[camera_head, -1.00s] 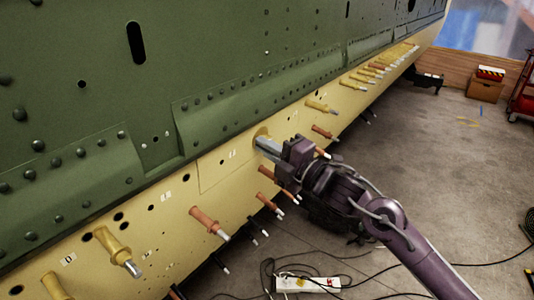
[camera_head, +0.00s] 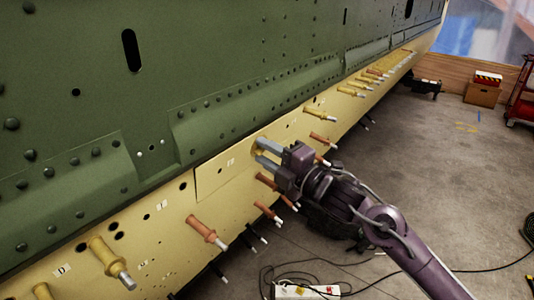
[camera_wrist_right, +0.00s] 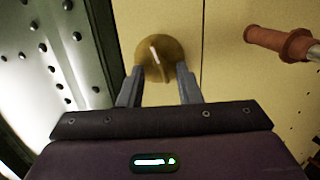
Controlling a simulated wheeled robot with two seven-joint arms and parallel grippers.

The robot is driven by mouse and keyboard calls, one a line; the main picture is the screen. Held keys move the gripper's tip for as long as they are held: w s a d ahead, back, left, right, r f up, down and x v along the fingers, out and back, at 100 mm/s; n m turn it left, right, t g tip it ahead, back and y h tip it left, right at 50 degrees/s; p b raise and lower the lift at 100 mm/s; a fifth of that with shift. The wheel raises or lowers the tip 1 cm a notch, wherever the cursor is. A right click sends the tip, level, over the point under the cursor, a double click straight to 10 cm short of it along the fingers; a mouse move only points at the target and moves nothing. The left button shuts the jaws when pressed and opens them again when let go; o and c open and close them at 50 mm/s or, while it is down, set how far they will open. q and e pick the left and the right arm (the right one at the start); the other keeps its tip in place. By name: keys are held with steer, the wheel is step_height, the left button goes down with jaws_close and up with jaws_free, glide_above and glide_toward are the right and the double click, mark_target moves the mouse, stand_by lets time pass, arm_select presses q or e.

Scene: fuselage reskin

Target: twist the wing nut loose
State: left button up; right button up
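The wing nut (camera_wrist_right: 158,50) is a round brass piece with a pale raised wing at its middle, set against the yellow panel. In the wrist view it stands just beyond my right fingertips, with the wing slightly tilted from upright. My right gripper (camera_wrist_right: 160,72) is open, one grey finger on each side of the nut's lower part. In the head view my right gripper (camera_head: 259,151) reaches the yellow strip, fingers parted, and mostly hides the nut. I cannot tell whether the fingertips touch it. My left gripper is not in view.
Several orange and yellow pins, such as one orange pin (camera_head: 206,232), stick out along the yellow strip (camera_head: 150,222) around my right gripper. A green riveted skin (camera_head: 230,70) rises above. A white power strip (camera_head: 306,291) and cables lie on the floor at the lower right.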

steer(key=shift+s+d+f, duration=0.1)
steer(key=shift+s+d, duration=0.2)
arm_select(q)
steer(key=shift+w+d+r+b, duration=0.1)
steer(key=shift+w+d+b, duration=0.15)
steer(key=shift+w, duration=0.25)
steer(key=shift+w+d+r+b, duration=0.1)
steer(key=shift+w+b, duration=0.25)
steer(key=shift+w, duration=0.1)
arm_select(e)
steer(key=v, duration=0.6)
steer(key=shift+s+d, duration=0.2)
steer(key=shift+d, duration=0.25)
